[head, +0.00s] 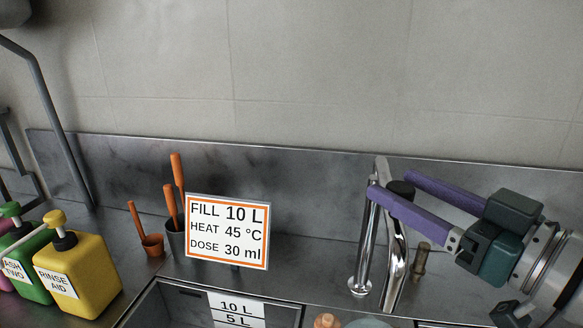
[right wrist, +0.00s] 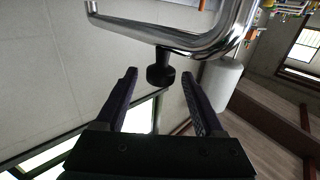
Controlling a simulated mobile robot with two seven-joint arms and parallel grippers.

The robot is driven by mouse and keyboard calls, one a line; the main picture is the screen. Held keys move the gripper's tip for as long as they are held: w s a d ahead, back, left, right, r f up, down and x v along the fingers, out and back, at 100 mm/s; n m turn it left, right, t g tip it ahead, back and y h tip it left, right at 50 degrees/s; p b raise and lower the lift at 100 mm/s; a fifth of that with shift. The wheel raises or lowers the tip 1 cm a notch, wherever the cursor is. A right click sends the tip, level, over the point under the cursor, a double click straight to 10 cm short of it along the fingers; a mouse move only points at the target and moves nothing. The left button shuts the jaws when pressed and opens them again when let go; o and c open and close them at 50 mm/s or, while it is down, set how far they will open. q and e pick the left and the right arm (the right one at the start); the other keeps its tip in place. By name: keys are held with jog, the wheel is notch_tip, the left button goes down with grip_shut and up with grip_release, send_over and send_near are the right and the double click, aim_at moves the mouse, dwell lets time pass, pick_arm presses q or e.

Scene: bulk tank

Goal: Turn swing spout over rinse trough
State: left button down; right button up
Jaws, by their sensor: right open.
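The chrome swing spout (head: 396,262) stands at the back of the steel counter, right of centre, with a second upright chrome pipe (head: 362,250) beside it. A black knob (head: 402,188) shows near the spout's top. My right gripper (head: 390,184) comes in from the right, open, with its purple fingers on either side of the knob. In the right wrist view the bent chrome tube (right wrist: 165,36) crosses the top, and its black knob (right wrist: 160,76) lies at the fingertips' gap, not clamped. I cannot make out which basin is the rinse trough. My left gripper is not seen.
A basin (head: 180,292) with a 10 L and 5 L scale is cut off at the bottom. A dosing sign (head: 228,232) stands behind it. Yellow (head: 85,275) and green (head: 35,268) pump bottles stand left, near orange-handled tools (head: 178,190). A small brass fitting (head: 420,258) stands right of the spout.

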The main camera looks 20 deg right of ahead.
aim_at(390, 183)
jog(key=shift+x, duration=2.15)
grip_shut()
